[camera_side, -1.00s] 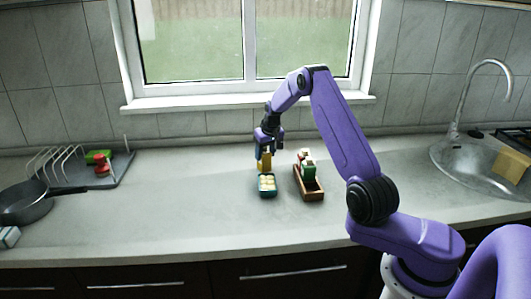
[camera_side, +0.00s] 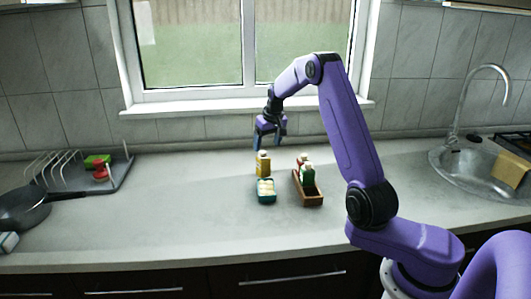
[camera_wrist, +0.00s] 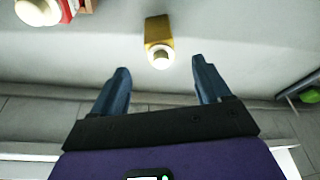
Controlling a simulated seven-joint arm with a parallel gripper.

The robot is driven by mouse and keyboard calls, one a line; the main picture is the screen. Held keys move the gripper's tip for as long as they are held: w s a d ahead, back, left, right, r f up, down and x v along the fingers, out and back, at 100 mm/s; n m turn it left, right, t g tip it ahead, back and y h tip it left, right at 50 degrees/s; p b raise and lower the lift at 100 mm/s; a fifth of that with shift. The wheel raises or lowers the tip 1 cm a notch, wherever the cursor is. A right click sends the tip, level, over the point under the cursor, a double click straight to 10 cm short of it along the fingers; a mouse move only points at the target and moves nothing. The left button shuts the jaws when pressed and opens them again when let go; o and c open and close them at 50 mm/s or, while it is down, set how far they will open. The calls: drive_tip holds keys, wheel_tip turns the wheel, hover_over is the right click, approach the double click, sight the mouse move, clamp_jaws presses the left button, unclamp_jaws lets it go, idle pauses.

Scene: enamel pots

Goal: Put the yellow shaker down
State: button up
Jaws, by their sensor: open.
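The yellow shaker (camera_side: 263,164) stands upright on the counter, just behind a small teal tray. In the wrist view the yellow shaker (camera_wrist: 158,32) shows from above, its pale cap towards my gripper. My gripper (camera_side: 269,142) is above and behind the shaker in the side view, apart from it. In the wrist view my gripper (camera_wrist: 162,78) has its two blue fingers wide apart with nothing between them.
The teal tray (camera_side: 266,199) holds pale round items. To its right, a wooden box (camera_side: 313,200) holds a green shaker (camera_side: 308,174) and a red one (camera_side: 302,160). A dish rack (camera_side: 118,179) and dark pan (camera_side: 22,207) are far left. The sink (camera_side: 470,172) is at the right.

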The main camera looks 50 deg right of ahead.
drive_tip(key=s+a+r+n+y, duration=0.1)
drive_tip(key=a+r+n, duration=0.15)
drive_tip(key=a, duration=0.55)
drive_tip(key=s+a+r+n, duration=0.15)
drive_tip(key=a+r, duration=0.25)
drive_tip(key=a, duration=0.4)
drive_tip(key=s+a+n+g+y, duration=0.1)
drive_tip(key=s+a+n, duration=0.3)
drive_tip(key=s+a, duration=0.55)
drive_tip(key=s+a+n+g, duration=0.1)
drive_tip(key=s+a+n, duration=0.4)
drive_tip(key=s, duration=0.7)
drive_tip(key=s+d+f+n+g, duration=0.1)
drive_tip(key=s+n, duration=0.3)
drive_tip(key=s, duration=1.3)
drive_tip(key=shift+d, duration=0.5)
drive_tip(key=shift+w, duration=0.15)
